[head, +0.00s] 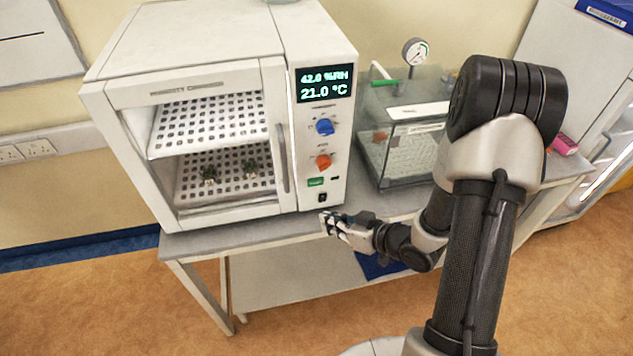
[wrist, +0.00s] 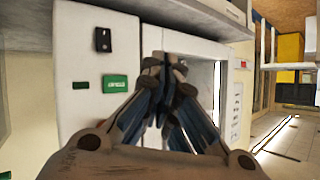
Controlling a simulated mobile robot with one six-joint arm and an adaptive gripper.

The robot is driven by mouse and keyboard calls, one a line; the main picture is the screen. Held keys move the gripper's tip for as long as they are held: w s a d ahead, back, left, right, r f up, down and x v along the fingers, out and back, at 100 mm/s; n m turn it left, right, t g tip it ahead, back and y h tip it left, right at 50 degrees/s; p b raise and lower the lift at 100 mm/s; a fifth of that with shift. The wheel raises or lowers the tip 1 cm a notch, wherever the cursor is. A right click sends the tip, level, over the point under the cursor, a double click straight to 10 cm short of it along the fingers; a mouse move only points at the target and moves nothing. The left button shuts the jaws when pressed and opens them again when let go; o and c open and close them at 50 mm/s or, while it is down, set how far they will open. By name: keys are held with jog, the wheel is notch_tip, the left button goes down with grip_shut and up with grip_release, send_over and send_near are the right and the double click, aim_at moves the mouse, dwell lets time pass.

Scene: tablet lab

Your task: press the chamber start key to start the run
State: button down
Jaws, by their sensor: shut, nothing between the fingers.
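The humidity chamber (head: 130,95) stands on the bench with its door shut. Its display (head: 325,83) reads 42.0 %RH and 21.0 °C. On the panel, a blue knob (head: 325,127) sits above an orange knob (head: 323,162). Below them is a small green key (head: 316,182), which also shows in the wrist view (wrist: 115,83) with unclear lettering. A black rocker switch (head: 322,197) is under it and shows in the wrist view (wrist: 103,40). My gripper (head: 326,222) is shut and empty, low in front of the panel, apart from the green key; it also shows in the wrist view (wrist: 163,65).
A clear glass box (head: 420,150) with a round gauge (head: 415,50) stands right of the chamber. Small dark items sit on the chamber's lower perforated shelf (head: 225,180). The bench edge (head: 215,250) runs below my gripper. Open floor lies in front.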

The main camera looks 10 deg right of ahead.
jog(key=shift+w+p, duration=0.4)
jog(key=shift+w, duration=3.9)
jog(key=shift+w, duration=0.15)
jog(key=shift+w, duration=0.3)
jog(key=shift+w, duration=0.3)
jog(key=shift+s, duration=0.75)
jog(key=s, duration=0.5)
